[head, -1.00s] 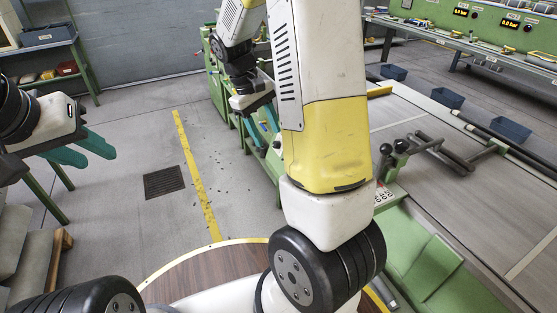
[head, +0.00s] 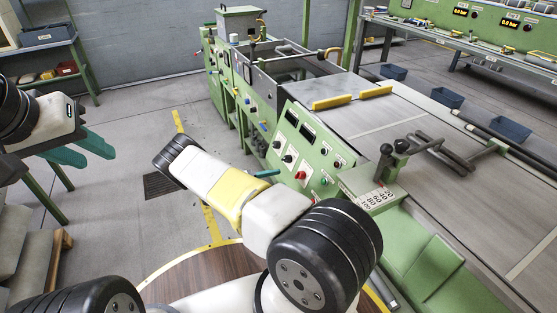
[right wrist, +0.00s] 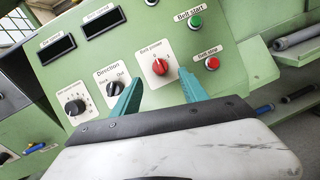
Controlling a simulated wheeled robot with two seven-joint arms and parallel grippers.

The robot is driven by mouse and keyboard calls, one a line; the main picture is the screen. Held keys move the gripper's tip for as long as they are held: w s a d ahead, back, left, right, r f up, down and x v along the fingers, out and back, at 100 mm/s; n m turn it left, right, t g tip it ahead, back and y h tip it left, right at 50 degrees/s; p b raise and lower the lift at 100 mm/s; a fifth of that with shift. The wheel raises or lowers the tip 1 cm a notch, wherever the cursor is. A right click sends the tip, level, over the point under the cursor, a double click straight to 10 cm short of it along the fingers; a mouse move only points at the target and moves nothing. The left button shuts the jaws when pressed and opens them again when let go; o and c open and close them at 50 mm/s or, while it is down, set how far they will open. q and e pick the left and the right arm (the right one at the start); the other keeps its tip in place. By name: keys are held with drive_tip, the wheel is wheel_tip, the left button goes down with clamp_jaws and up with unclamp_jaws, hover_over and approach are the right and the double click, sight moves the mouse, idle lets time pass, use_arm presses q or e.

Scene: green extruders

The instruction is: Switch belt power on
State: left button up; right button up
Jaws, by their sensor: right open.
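The belt power switch is a red rotary knob (right wrist: 160,67) on the green control panel (right wrist: 150,100) in the right wrist view; I cannot tell its setting for sure. In the head view the red knob (head: 302,175) is on the sloped panel front. My right gripper (right wrist: 160,79) is open and empty, its teal fingertips left and right of the knob in the picture; the distance to it is unclear. In the head view my arm hides most of this gripper, with one teal finger showing. My left gripper (head: 95,150) is open and empty at the far left.
Beside the knob are the black direction knob (right wrist: 115,89), another black knob (right wrist: 75,106), the green belt start button (right wrist: 194,21) and the red belt stop button (right wrist: 212,63). Levers (head: 393,155) stand right of the panel. Open floor lies to the left.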

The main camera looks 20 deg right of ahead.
sight(299, 175)
drive_tip(key=shift+t, duration=0.3)
drive_tip(key=d, duration=0.7)
drive_tip(key=shift+s+d+f, duration=0.15)
drive_tip(key=shift+d+f, duration=0.2)
drive_tip(key=shift+d, duration=0.05)
clamp_jaws()
